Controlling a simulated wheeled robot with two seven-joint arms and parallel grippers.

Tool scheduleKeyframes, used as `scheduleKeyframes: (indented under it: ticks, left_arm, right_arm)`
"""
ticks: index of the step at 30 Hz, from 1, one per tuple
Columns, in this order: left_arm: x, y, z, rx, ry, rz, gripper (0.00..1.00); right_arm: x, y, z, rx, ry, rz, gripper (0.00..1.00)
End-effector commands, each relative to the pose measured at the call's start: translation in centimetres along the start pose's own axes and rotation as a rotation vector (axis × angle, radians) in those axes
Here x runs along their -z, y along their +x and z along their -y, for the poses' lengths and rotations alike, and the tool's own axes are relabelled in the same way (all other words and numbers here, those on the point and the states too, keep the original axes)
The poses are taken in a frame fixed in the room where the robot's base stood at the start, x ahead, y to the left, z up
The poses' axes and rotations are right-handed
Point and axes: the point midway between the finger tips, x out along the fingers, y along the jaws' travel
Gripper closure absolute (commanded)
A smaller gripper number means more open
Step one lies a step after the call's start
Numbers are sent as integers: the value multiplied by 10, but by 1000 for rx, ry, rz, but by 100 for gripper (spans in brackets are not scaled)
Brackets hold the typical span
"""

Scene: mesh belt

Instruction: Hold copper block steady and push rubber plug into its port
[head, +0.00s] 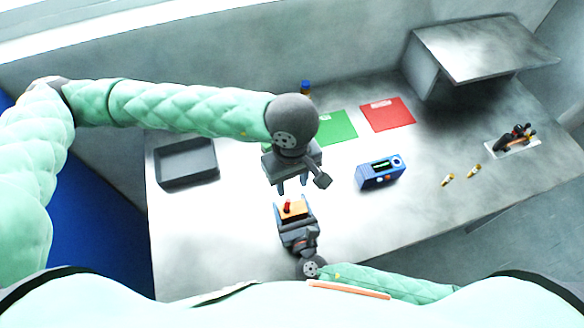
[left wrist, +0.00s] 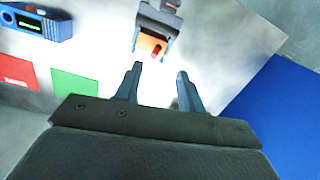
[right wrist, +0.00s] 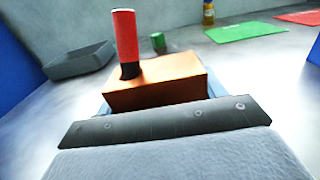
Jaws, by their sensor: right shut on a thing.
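The copper block (head: 299,213) is held in my right gripper (head: 297,222), above the front middle of the table. It fills the near part of the right wrist view (right wrist: 155,92). A red plug with a black lower part (right wrist: 125,42) stands upright on the block's top, toward its left side. I cannot tell how deep it sits in the port. It also shows in the head view (head: 288,206) and the left wrist view (left wrist: 155,51). My left gripper (head: 293,187) is open and empty, pointing down just beyond the block; its two fingers (left wrist: 160,70) are apart.
A grey tray (head: 186,181) lies at the left. Green (head: 338,127) and red (head: 387,114) mats lie at the back. A blue device (head: 380,173) stands right of my grippers. Small brass pieces (head: 447,180) lie farther right. A small green cylinder (right wrist: 158,42) stands behind the block.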

Motion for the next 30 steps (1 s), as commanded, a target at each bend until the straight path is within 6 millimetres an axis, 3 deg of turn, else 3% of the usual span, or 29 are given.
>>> scheduleKeyframes:
  ticks: [7, 19, 25, 30]
  left_arm:
    - [12, -15, -6, -18, 2, -40, 61]
    - [14, -18, -7, -22, 1, -48, 61]
    - [18, 0, -7, -20, -4, -44, 100]
    - [26, 39, -6, -20, -4, -43, 100]
  right_arm:
    - [0, 0, 0, 0, 0, -1, 58]
    - [0, 0, 0, 0, 0, -1, 58]
    - [1, 0, 0, 0, 0, -1, 58]
    - [0, 0, 0, 0, 0, -1, 58]
